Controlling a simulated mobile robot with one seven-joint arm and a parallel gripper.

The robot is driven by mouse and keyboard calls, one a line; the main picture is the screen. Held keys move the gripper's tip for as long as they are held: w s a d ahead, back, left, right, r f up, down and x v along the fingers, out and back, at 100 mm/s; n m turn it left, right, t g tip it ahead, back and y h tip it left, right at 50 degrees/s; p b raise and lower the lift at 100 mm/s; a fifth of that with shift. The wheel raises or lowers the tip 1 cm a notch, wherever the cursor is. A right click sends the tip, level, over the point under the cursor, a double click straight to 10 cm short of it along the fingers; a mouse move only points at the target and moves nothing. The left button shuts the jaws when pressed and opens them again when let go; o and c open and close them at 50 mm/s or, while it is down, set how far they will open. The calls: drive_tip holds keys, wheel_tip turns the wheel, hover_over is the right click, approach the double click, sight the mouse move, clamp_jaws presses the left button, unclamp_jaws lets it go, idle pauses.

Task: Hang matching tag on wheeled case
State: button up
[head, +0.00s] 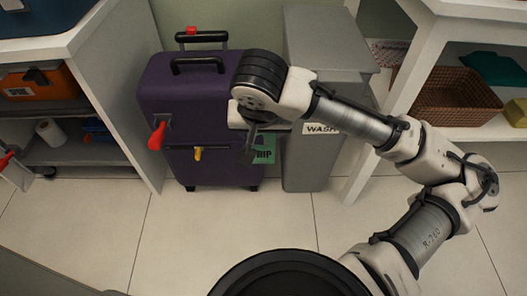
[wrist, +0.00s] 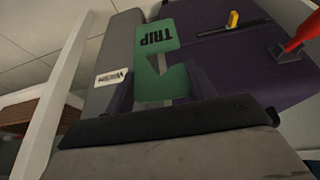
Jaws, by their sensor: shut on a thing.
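The purple wheeled case (head: 195,105) stands upright between a white shelf and a grey bin, with a black handle on top. It also shows in the wrist view (wrist: 225,50). A red peg-like piece (head: 157,135) and a small yellow piece (head: 197,153) stick out from its front. My gripper (head: 250,152) is in front of the case's right side, shut on a green tag (head: 264,150). In the wrist view the tag (wrist: 157,36) reads TRIP upside down, between the fingers. The gripper hides part of the tag in the head view.
A grey bin (head: 308,165) labelled WASH stands close at the case's right. White shelves flank both sides; the right one holds a brown basket (head: 455,98). The left white shelf's side panel (head: 112,80) is near the case. The tiled floor in front is clear.

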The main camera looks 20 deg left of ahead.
drive_tip(key=shift+w+a+f+b, duration=0.2)
drive_tip(key=shift+w+a+b, duration=0.95)
drive_tip(key=shift+w+a, duration=0.65)
drive_tip(key=shift+w+a+f+b, duration=0.15)
drive_tip(key=shift+w+a+b, duration=0.95)
drive_tip(key=shift+w+a, duration=0.65)
drive_tip(key=shift+f, duration=0.65)
drive_tip(key=o, duration=1.7)
